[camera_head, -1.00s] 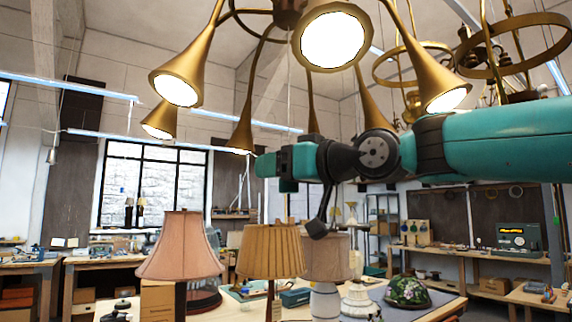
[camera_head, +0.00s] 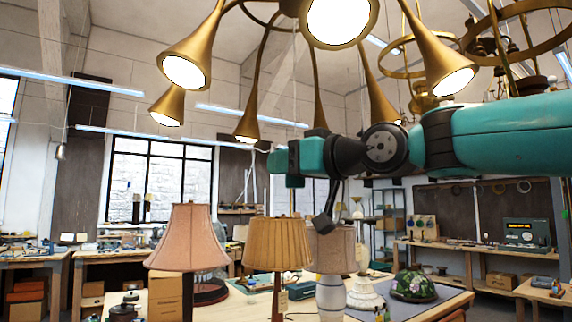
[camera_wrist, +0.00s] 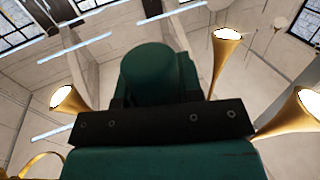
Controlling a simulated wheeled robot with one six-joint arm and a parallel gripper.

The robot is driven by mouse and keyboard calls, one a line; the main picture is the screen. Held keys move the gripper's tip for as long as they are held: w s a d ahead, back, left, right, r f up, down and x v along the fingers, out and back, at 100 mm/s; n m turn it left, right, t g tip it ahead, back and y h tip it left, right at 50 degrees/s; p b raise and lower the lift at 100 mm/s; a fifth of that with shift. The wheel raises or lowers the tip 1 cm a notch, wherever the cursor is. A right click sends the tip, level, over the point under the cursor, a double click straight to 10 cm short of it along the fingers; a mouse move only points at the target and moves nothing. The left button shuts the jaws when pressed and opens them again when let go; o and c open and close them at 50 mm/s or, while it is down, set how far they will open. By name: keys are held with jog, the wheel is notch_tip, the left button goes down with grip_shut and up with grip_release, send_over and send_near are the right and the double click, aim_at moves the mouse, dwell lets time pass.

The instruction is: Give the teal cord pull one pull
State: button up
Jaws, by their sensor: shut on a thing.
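My gripper (camera_head: 284,162) is at the left end of my teal arm in the head view, below the brass chandelier (camera_head: 187,65) and above the table lamps. Its jaws are shut on the teal cord pull, but their tips and the pull cannot be told apart from the teal gripper parts here. The chandelier has several trumpet-shaped shades, all lit. In the wrist view a teal and black body fills the middle, and brass shades (camera_wrist: 226,60) show beside it. No cord pull can be made out there.
A pink-shaded lamp (camera_head: 190,236), a pleated tan lamp (camera_head: 276,244) and a floral dome shade (camera_head: 412,286) stand on the table below. A brass ring fixture (camera_head: 520,40) hangs at upper right. Workbenches line the back.

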jog(key=shift+f+b, duration=0.35)
jog(key=shift+f, duration=0.15)
jog(key=shift+r, duration=0.1)
jog(key=shift+r+p, duration=1.05)
jog(key=shift+r, duration=0.15)
jog(key=o, duration=1)
